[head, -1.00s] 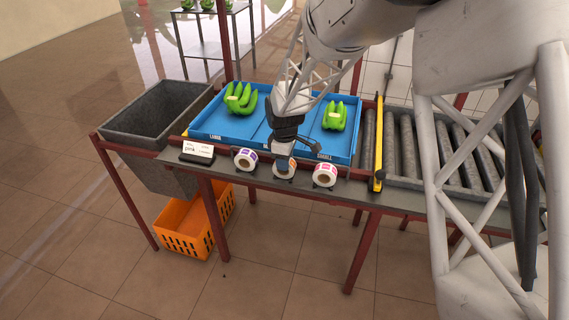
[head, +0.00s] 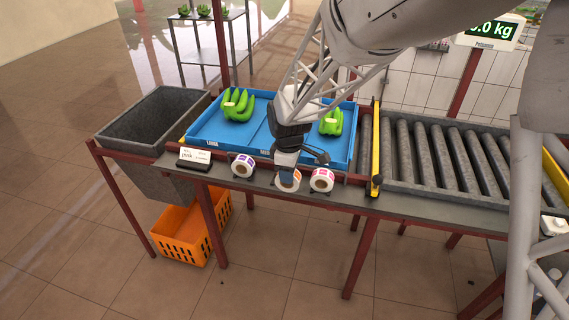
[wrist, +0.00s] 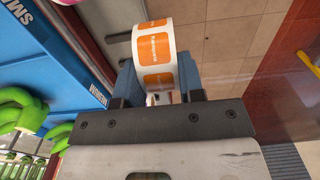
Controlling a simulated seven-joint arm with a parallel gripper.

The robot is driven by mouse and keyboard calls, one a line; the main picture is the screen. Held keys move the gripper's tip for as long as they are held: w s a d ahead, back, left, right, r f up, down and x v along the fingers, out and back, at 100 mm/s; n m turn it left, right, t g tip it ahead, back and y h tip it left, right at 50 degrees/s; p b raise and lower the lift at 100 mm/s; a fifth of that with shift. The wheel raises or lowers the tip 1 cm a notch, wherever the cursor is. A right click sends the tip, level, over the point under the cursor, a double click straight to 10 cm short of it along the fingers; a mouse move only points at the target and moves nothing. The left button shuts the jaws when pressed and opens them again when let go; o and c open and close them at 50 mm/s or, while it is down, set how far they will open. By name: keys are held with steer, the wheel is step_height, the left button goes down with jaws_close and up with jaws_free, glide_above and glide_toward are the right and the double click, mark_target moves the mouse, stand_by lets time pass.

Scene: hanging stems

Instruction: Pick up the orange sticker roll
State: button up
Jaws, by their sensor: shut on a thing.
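The orange sticker roll (wrist: 155,55) is white with orange labels. In the wrist view it sits between the two blue fingers of my gripper (wrist: 158,82), which is shut on it. In the head view the roll (head: 288,181) shows below my gripper (head: 287,172), between the other two rolls at the front edge of the table. My gripper hides part of it from above. I cannot tell whether the roll is clear of its stand.
A purple-labelled roll (head: 242,165) is to the left and a pink-labelled roll (head: 321,179) is close on the right. A blue tray (head: 205,143) with green banana bunches lies behind. A small sign (head: 195,156) stands at left. A roller conveyor (head: 450,155) is at right.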

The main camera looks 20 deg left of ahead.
steer(key=s+d, duration=0.4)
steer(key=s, duration=0.3)
steer(key=shift+s+d+r, duration=0.15)
steer(key=shift+r, duration=0.2)
stand_by(0.5)
steer(key=w+d+r+m, duration=0.1)
steer(key=w+r, duration=0.2)
steer(key=w, duration=1.1)
steer(key=w+d+r+m, duration=0.1)
steer(key=w+r, duration=0.3)
steer(key=w, duration=1.1)
steer(key=w+d+r+m, duration=0.1)
steer(key=w+d+r, duration=0.2)
steer(key=w, duration=1.1)
steer(key=shift+w+r, duration=0.2)
steer(key=shift+f, duration=0.15)
steer(key=shift+f, duration=2.7)
steer(key=shift+d+f, duration=0.1)
steer(key=shift+f, duration=0.2)
